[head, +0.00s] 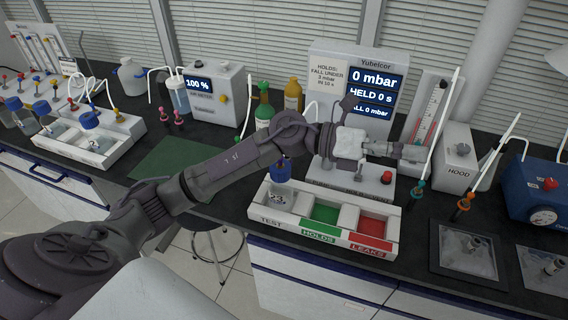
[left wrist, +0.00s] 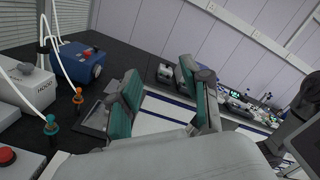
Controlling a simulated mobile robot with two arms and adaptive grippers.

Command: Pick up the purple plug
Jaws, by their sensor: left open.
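I see no plug that is clearly purple. Two small dark pink to magenta plugs (head: 172,117) stand at the left, beside the ER meter box; their exact colour is hard to tell. A teal plug (head: 417,189) and an orange plug (head: 463,205) stand at the right, each below a white tube; both also show in the left wrist view, teal (left wrist: 51,126) and orange (left wrist: 78,97). My left gripper (head: 412,152) is above and left of the teal plug, apart from it. In the left wrist view its teal-padded fingers (left wrist: 160,98) are spread and empty. My right gripper is not in view.
A white tray (head: 258,222) with TEST, HOLDS and LEAKS compartments holds a blue-capped bottle (head: 280,182). The Yubelcor display unit (head: 328,68) stands behind my left arm. The HOOD box (head: 458,158) and a blue gauge box (head: 543,190) stand right. A green mat (head: 165,158) lies left, partly covered by my arm.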

